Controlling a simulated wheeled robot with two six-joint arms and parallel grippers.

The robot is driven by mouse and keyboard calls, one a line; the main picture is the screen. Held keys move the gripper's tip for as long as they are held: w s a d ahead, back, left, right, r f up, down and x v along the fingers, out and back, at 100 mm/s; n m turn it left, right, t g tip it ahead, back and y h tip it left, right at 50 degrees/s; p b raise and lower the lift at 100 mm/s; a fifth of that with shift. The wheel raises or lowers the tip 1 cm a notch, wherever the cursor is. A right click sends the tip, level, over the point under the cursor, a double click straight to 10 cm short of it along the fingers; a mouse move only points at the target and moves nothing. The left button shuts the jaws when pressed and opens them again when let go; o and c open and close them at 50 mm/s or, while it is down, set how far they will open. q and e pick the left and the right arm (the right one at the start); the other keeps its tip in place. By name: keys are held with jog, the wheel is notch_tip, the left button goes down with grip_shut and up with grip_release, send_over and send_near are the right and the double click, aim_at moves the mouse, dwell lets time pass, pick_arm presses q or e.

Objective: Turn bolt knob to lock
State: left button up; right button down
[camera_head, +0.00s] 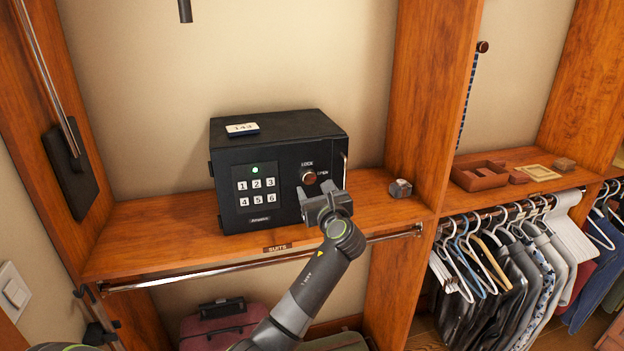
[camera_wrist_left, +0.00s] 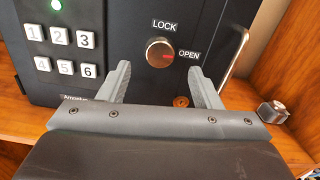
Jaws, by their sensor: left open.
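A black safe (camera_head: 240,165) stands on the wooden shelf, with a numbered keypad (camera_head: 257,192) and a lit green light on its front. The bolt knob (camera_head: 309,178) is round and metallic, at the right of the front, between the LOCK and OPEN labels. In the left wrist view the knob (camera_wrist_left: 160,53) has a red mark pointing right toward OPEN. My left gripper (camera_head: 326,200) is open and empty in front of the safe, just below the knob. Its fingers (camera_wrist_left: 160,82) show on either side below the knob, not around it. My right gripper is not in view.
A vertical handle (camera_head: 344,170) runs along the safe's right edge. A small metal item (camera_head: 400,188) sits on the shelf to the right. A white card (camera_head: 242,129) lies on the safe. A rail (camera_head: 260,259) runs below the shelf's front edge.

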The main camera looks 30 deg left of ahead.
aim_at(310, 180)
pick_arm(q)
jog(key=shift+p+x, duration=0.35)
jog(key=shift+x, duration=1.65)
jog(key=c, duration=1)
